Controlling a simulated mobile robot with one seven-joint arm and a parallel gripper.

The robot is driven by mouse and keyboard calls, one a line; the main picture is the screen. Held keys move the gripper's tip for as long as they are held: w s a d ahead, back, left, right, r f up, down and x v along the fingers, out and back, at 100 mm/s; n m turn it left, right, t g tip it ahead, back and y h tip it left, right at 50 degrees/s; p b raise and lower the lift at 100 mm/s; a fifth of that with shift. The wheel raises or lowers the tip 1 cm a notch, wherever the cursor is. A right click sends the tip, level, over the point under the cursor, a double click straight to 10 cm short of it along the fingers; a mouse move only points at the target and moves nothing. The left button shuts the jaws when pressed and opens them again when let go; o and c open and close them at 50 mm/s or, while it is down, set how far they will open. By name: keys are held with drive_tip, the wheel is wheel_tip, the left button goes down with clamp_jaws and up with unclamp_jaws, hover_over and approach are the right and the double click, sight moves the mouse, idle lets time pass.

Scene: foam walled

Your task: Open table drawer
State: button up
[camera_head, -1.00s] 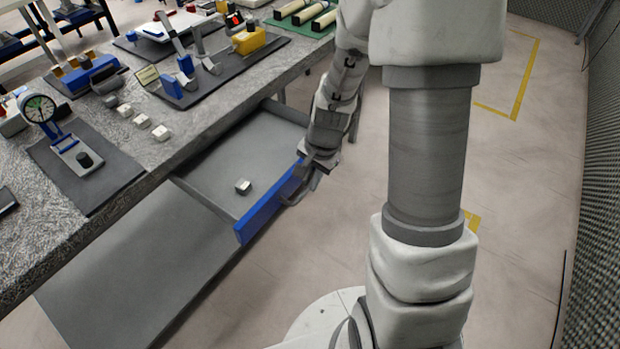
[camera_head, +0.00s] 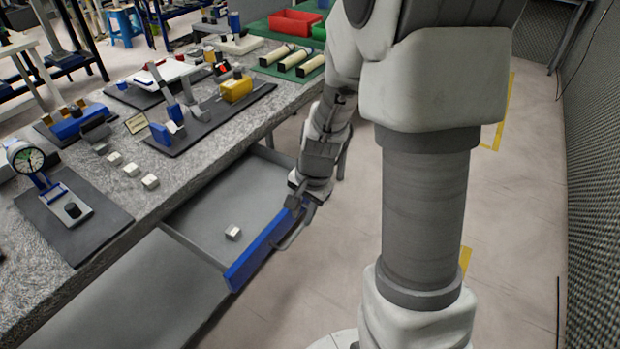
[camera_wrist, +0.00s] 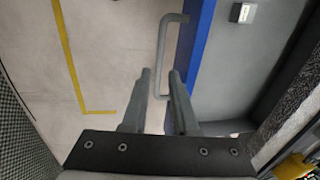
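The table drawer (camera_head: 205,210) stands pulled out from under the table (camera_head: 195,165). Its grey tray has a blue front (camera_head: 262,248), which also shows in the wrist view (camera_wrist: 195,45). A grey bar handle (camera_wrist: 162,55) is fixed to the front. My gripper (camera_head: 303,208) is at the far end of the front, by the handle. In the wrist view its two fingers (camera_wrist: 159,78) are apart, and the handle's near end shows between them. I cannot tell whether either finger touches the bar. A small light block (camera_head: 233,232) lies in the drawer.
The tabletop holds a dial gauge stand (camera_head: 50,190), several small blocks, a yellow tool (camera_head: 236,88) and red bins (camera_head: 294,22). A grey panel (camera_head: 130,295) lies below the drawer.

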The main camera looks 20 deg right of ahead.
wheel_tip(320, 180, up, 12)
drive_tip(key=s+d+p, duration=0.1)
drive_tip(key=s+p, duration=0.1)
drive_tip(key=shift+d+r+p, duration=0.15)
drive_tip(key=shift+r+p, duration=0.1)
drive_tip(key=shift+p, duration=0.1)
drive_tip(key=s+a+r+n+t+p, duration=0.2)
drive_tip(key=s+r+n, duration=0.3)
drive_tip(key=r, duration=0.4)
drive_tip(key=s+a+r+n+t+h+p, duration=0.1)
drive_tip(key=s+r+n+p, duration=0.3)
drive_tip(key=s+r, duration=0.4)
drive_tip(key=shift+a+r+n+t, duration=0.4)
drive_tip(key=shift+a+r+n, duration=0.3)
drive_tip(key=shift+a+n, duration=0.1)
